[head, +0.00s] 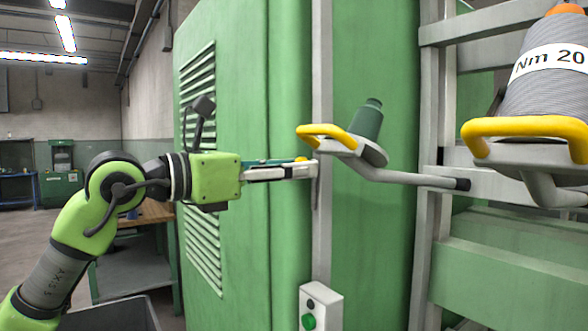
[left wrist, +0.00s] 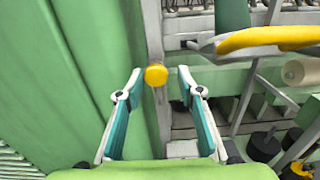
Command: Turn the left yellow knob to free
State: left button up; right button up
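A small round yellow knob (left wrist: 156,74) sits on the grey edge strip of the green machine. In the left wrist view it is between my left gripper's fingertips (left wrist: 158,72), with a gap on either side. In the head view only a bit of the knob (head: 302,159) shows above the fingers of my left gripper (head: 311,168). The left gripper is open, level, and reaches in from the left; I cannot tell whether it touches the knob. My right gripper is not in view.
A holder with a yellow handle (head: 327,132) and a green cone (head: 367,119) stands just right of the fingertips. A large yarn cone (head: 545,80) is at the far right. A switch box (head: 321,308) is below. The green cabinet (head: 245,90) stands close behind my arm.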

pick_arm(q)
jog(key=v, duration=0.7)
jog(key=shift+s+a, duration=0.2)
jog(key=shift+a, duration=0.1)
jog(key=shift+f, duration=0.1)
